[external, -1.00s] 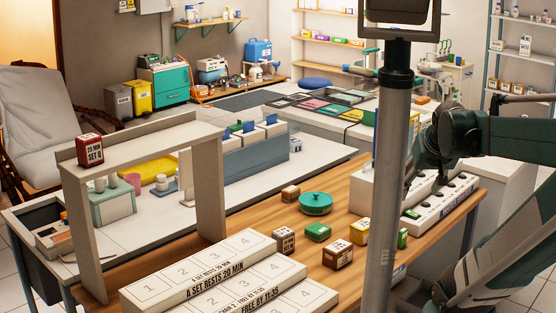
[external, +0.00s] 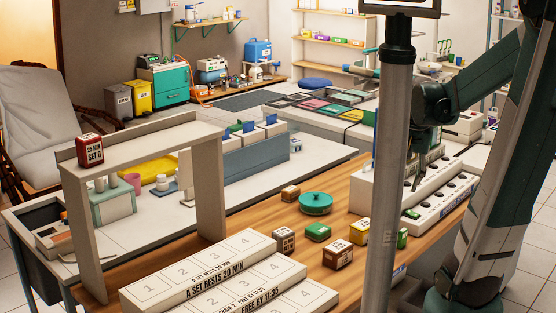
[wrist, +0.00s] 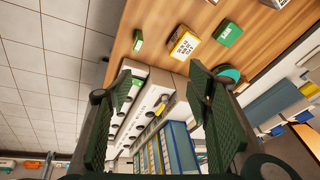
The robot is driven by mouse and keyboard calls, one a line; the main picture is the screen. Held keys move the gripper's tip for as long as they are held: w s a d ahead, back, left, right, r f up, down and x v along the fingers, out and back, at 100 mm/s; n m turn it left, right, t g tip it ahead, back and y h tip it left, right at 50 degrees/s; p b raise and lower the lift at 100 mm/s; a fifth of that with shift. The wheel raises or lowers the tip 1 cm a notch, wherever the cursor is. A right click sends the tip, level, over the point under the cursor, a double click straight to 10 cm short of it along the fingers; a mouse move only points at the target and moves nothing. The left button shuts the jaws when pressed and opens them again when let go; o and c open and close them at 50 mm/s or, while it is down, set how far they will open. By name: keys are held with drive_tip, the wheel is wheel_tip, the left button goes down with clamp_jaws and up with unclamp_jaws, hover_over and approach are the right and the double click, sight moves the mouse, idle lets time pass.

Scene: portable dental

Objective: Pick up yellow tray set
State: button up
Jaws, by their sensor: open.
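A small yellow box with a white label (external: 360,231) stands on the wooden counter, just left of the metal pole in the external view. It also shows in the wrist view (wrist: 184,43), beyond my fingertips and near the top. My gripper (wrist: 160,80) is open, with nothing between its fingers. In the external view my gripper (external: 416,178) is above the white racks, right of the pole and apart from the yellow box. The pole partly blocks the view there. The label is too small to read surely.
Green boxes (external: 318,232) (external: 402,238), a brown box (external: 337,255) and a teal round lidded dish (external: 315,203) stand nearby. White racks with dark holes (external: 440,195) line the right. A white numbered stepped rack (external: 225,265) is in front. Bare wood (external: 262,222) lies left of the boxes.

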drive_tip(key=w+a+f+m+g+p, duration=0.2)
drive_tip(key=w+a+f+m+p, duration=0.1)
drive_tip(key=w+f, duration=0.15)
drive_tip(key=m+g+p, duration=0.2)
hover_over(364, 223)
drive_tip(key=f, duration=0.5)
drive_tip(key=shift+d+f, duration=0.35)
drive_tip(key=shift+a+f+m, duration=0.3)
drive_tip(key=shift+f+m, duration=0.1)
drive_tip(key=shift+f, duration=0.35)
drive_tip(key=shift+w+f, duration=0.1)
drive_tip(key=shift+f, duration=0.05)
drive_tip(key=shift+f, duration=1.15)
drive_tip(key=shift+f+b, duration=0.45)
drive_tip(key=shift+f, duration=2.15)
